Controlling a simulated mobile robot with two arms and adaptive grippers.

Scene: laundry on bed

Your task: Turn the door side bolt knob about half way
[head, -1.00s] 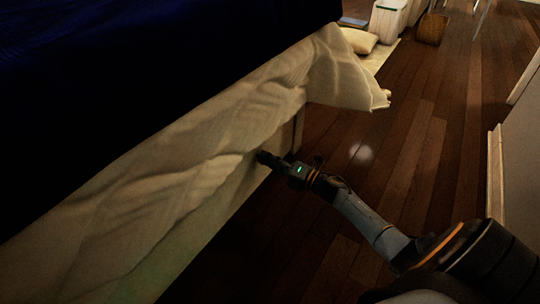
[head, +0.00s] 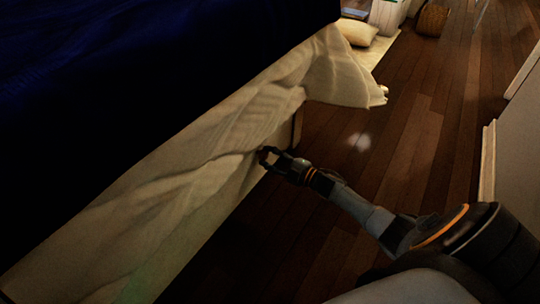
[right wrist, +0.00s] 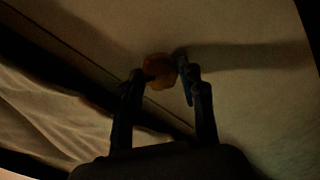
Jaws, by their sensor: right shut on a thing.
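The bolt knob (right wrist: 160,71) is a small round orange-brown knob on a pale flat panel in the right wrist view. My right gripper (right wrist: 163,76) has one finger on each side of it and is shut on it. The knob's exact turn angle cannot be told. My left gripper is in neither view.
The bed (head: 120,80) with a dark blue cover fills the left. A cream cloth (head: 255,125) hangs down its side, close to my gripper. A wall edge (head: 488,165) stands at right; a pillow (head: 356,32) and basket (head: 432,20) lie far back.

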